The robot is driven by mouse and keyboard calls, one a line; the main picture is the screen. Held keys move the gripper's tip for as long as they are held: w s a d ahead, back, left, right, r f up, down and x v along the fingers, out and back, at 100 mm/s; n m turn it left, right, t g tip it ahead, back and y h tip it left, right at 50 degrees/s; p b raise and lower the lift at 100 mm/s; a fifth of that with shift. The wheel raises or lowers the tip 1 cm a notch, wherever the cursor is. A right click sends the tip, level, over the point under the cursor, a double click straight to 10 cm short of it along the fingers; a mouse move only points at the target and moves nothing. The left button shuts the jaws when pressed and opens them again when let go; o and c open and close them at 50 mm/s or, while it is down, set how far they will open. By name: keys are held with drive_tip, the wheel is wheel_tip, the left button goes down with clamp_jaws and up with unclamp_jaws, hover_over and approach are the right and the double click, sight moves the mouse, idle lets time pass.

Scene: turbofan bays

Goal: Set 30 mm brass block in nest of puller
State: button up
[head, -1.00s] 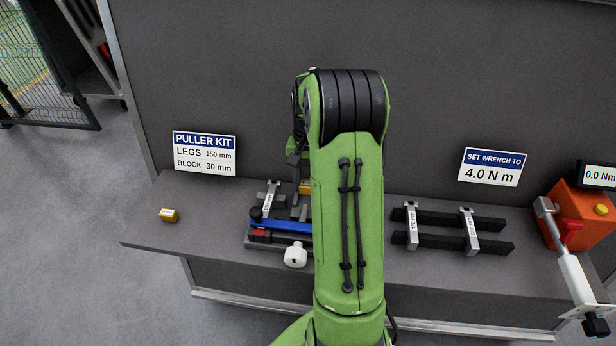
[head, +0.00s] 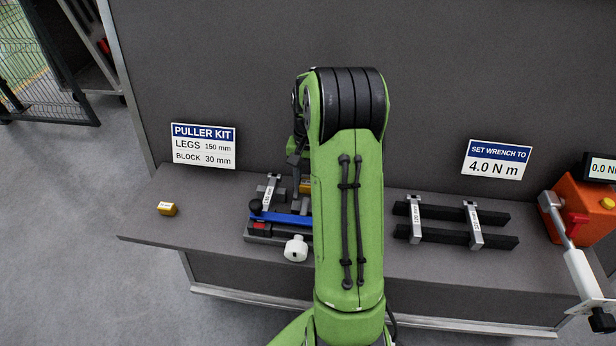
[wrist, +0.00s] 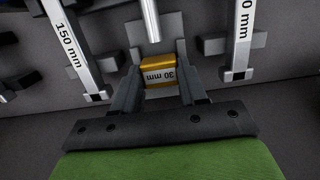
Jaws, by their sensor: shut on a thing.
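The 30 mm brass block (wrist: 160,72) is between the two fingers of my gripper (wrist: 160,92) in the wrist view, its "30 mm" label facing the camera. The gripper is shut on it. The block is at the puller (wrist: 172,28), next to a grey plate and below the end of a silver rod; I cannot tell whether it rests on the nest floor. A "150 mm" leg (wrist: 70,45) stands left of the block and another leg (wrist: 240,38) right. In the head view the puller (head: 268,190) is partly hidden behind my arm, and so is the gripper.
Another brass block (head: 166,209) lies at the bench's left end. A blue-handled bar (head: 285,219) and a white knob (head: 296,248) are at the puller's front. Black rails with two spare legs (head: 415,220) lie right of my arm. An orange tester (head: 580,208) stands far right.

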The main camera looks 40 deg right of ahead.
drive_tip(key=shift+f, duration=0.65)
idle(0.6)
drive_tip(key=o, duration=1.3)
drive_tip(key=shift+o, duration=0.2)
drive_tip(key=shift+r, duration=0.1)
wheel_tip(320, 180, up, 21)
drive_tip(key=w+d+p, duration=0.1)
drive_tip(key=p, duration=1)
drive_tip(key=shift+w+d+r, duration=0.15)
drive_tip(key=shift+d+r, duration=0.05)
drive_tip(key=shift+d, duration=0.2)
